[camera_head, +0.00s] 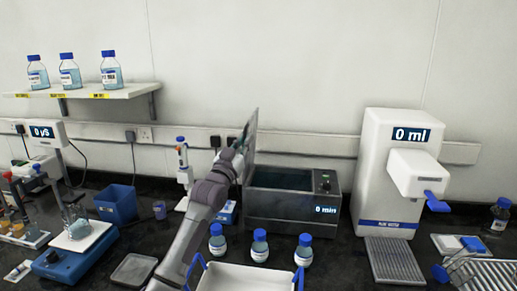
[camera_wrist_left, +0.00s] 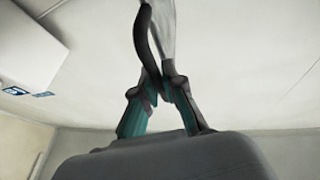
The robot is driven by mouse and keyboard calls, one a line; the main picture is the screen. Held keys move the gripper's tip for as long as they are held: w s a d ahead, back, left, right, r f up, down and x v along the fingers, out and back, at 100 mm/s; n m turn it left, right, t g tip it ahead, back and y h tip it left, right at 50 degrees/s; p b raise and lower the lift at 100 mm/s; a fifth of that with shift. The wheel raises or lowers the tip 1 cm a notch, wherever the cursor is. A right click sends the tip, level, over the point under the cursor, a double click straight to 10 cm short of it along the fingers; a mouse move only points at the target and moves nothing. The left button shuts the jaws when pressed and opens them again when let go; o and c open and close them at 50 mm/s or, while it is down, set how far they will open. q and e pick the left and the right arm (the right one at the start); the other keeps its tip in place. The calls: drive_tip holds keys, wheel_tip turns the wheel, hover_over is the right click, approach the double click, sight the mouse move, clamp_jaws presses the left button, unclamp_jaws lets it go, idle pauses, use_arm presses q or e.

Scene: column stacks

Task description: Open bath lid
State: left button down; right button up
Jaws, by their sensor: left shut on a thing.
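The water bath (camera_head: 278,218) is a grey metal box on the dark bench, with a "0 min" display on its front right. Its lid (camera_head: 251,138) stands up steeply at the left side of the bath, seen nearly edge-on. The bath's dark interior (camera_head: 280,180) shows from above. My left gripper (camera_head: 241,157) is at the lid's left face. In the left wrist view the left gripper's (camera_wrist_left: 160,88) fingers are shut on the dark, curved lid handle (camera_wrist_left: 147,45). The grip partly hides the handle. My right gripper is not in view.
Blue-capped bottles (camera_head: 260,245) stand in front of the bath, behind a white tray (camera_head: 245,278) with blue handles. A white water dispenser (camera_head: 385,180) stands to the right. A pipette stand (camera_head: 184,172) and blue bin (camera_head: 117,204) are left of my arm.

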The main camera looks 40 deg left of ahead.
use_arm(q)
drive_tip(key=shift+s+a+f+n+y+b, duration=0.1)
drive_tip(key=shift+s+a+n+y, duration=0.25)
drive_tip(key=shift+a+n, duration=0.25)
drive_tip(key=shift+s+a+n+y+b, duration=0.1)
drive_tip(key=shift+s+a+n+y, duration=0.25)
drive_tip(key=shift+a+n, duration=0.2)
drive_tip(key=shift+s+a+f+n+y+b, duration=0.1)
drive_tip(key=shift+s+a+n+y, duration=0.15)
drive_tip(key=shift+a+n+y, duration=0.3)
drive_tip(key=c, duration=1.2)
unclamp_jaws()
drive_tip(key=shift+r, duration=0.1)
drive_tip(key=shift+c, duration=0.2)
drive_tip(key=v, duration=1.2)
drive_tip(key=shift+s+r, duration=0.1)
